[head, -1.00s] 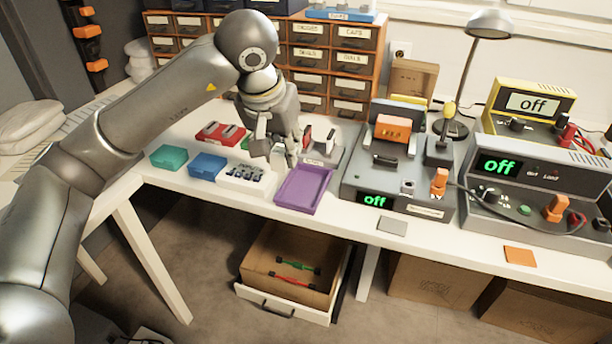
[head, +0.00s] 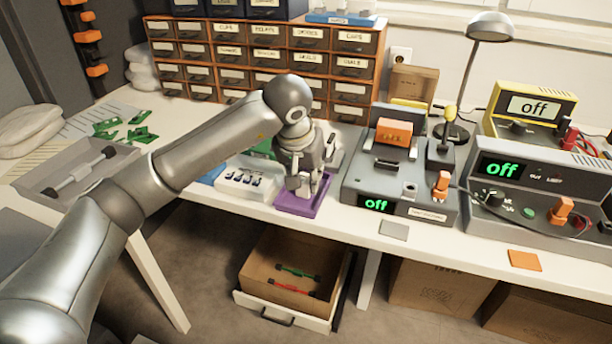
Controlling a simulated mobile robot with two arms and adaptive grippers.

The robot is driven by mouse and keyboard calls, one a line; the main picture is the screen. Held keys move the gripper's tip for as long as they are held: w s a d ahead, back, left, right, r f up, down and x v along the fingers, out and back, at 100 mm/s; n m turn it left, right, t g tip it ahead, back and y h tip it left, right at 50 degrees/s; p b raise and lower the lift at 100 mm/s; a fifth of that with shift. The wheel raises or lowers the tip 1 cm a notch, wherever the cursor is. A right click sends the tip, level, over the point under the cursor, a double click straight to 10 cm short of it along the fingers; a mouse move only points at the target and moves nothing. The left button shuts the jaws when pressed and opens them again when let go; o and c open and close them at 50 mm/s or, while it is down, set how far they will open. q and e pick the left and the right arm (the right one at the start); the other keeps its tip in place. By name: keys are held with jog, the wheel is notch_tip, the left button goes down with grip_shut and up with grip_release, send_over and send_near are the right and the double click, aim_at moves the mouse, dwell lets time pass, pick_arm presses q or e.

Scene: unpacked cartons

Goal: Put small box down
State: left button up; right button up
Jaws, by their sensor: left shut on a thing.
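My left gripper (head: 302,182) points down over the purple tray (head: 287,207), low and close to it. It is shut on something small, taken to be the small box. Its fingers hide the held thing, so I cannot make out its shape or whether it touches the tray. The tray lies flat at the bench's front edge. My right gripper is not in view.
A white block with several dark pieces (head: 243,185) lies left of the tray. A grey device reading "off" (head: 345,190) stands close on the right. A drawer unit (head: 270,62) stands behind. Below, an open drawer (head: 262,255) holds red and green parts.

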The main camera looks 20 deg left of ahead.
pick_arm(q)
jog(key=shift+f, duration=0.2)
jog(key=o, duration=0.7)
jog(key=shift+r, duration=0.15)
jog(key=shift+r, duration=0.25)
jog(key=p+v, duration=0.1)
jog(key=v, duration=1)
jog(key=shift+s+r+p, duration=0.2)
jog(key=shift+r+p, duration=0.15)
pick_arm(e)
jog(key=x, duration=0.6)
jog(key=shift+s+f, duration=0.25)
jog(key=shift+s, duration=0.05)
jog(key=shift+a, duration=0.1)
